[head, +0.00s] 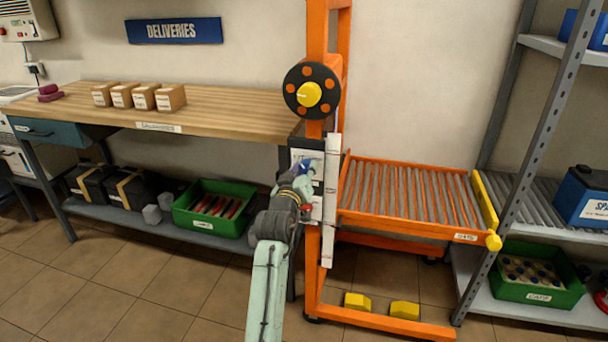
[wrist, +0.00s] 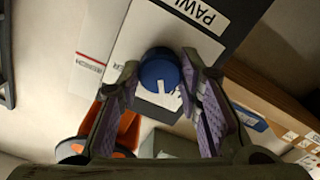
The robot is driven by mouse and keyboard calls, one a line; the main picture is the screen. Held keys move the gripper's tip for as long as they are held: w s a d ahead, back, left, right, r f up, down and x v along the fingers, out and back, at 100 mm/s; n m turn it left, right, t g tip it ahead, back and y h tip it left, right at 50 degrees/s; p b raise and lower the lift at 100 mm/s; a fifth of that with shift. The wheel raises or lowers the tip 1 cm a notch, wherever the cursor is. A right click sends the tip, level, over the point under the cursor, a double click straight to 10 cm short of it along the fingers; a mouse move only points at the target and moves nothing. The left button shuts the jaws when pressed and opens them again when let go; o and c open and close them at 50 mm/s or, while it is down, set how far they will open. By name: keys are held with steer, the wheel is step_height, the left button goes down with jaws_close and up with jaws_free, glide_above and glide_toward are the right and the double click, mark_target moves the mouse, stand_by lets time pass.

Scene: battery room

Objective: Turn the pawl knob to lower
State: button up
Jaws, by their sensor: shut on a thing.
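The pawl knob (wrist: 158,68) is round and blue with a white pointer line, which points towards the bottom of the wrist view. In the head view my gripper (head: 304,180) is at the plate on the orange lift's post, and my arm hides most of the knob.
The orange lift post (head: 317,40) carries a black handwheel (head: 311,72) with a yellow hub above my gripper. An orange roller platform (head: 410,190) stands right of the post. A wooden bench (head: 230,105) with several boxes is at left, a metal shelf (head: 530,190) at right.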

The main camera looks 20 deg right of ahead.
steer(key=m+b, duration=0.3)
steer(key=m, duration=0.1)
steer(key=shift+f+m, duration=0.15)
steer(key=shift+m, duration=0.15)
steer(key=m+b, duration=0.2)
steer(key=m, duration=0.1)
steer(key=shift+m+b, duration=0.35)
steer(key=shift+m, duration=0.05)
steer(key=m+b, duration=0.2)
steer(key=m, duration=0.2)
steer(key=shift+b, duration=0.3)
steer(key=shift+m+b, duration=0.7)
steer(key=shift+m, duration=0.9)
steer(key=o, duration=1.1)
steer(key=shift+o, duration=0.2)
steer(key=v, duration=1.2)
